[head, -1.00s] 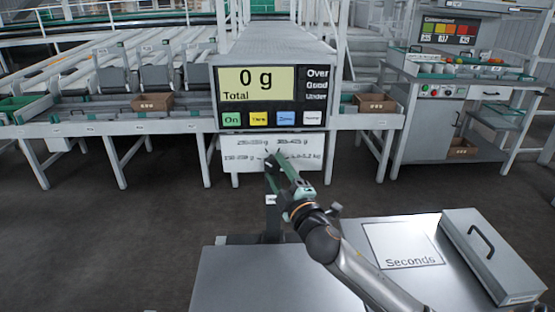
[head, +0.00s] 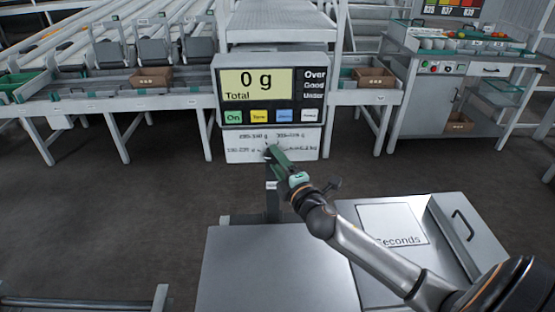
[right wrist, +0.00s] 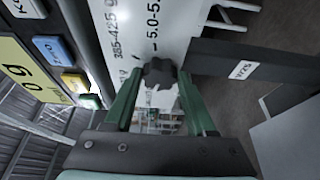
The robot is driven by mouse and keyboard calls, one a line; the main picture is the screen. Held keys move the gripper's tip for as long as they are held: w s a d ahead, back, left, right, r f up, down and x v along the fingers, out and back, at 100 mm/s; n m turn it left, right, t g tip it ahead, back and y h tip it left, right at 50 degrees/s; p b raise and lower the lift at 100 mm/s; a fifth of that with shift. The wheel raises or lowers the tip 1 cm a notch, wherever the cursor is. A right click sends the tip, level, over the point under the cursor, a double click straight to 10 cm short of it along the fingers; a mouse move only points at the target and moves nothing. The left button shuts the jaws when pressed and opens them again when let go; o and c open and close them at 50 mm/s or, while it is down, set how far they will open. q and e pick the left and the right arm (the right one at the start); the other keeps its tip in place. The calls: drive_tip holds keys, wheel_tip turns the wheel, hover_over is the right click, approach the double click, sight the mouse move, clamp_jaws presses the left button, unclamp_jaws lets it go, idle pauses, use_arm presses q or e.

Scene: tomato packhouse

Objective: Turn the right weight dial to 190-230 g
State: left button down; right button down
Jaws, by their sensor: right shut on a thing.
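The white dial panel (head: 240,153) is below the scale display, with weight ranges printed around its middle. In the head view the small print is blurred and my gripper covers most of the dial. In the right wrist view the dark dial knob (right wrist: 158,71) sits between my fingers, with a white mark on its face; I cannot tell which range it points to. "385-425 g" and "5.0-5." are readable on the panel there. My right gripper (head: 274,153) is shut on the knob; its green fingers (right wrist: 160,78) are on either side of it. My left gripper is not in view.
The scale display (head: 258,80) reads 0 g Total, with a row of coloured buttons under it. A dark post stands just below the panel. Conveyors and brown boxes (head: 152,78) are behind.

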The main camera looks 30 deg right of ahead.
drive_tip(key=shift+c, duration=1.1)
unclamp_jaws()
drive_tip(key=s+a+b, duration=0.1)
drive_tip(key=s+a, duration=0.1)
drive_tip(key=s, duration=1)
drive_tip(key=shift+s, duration=0.2)
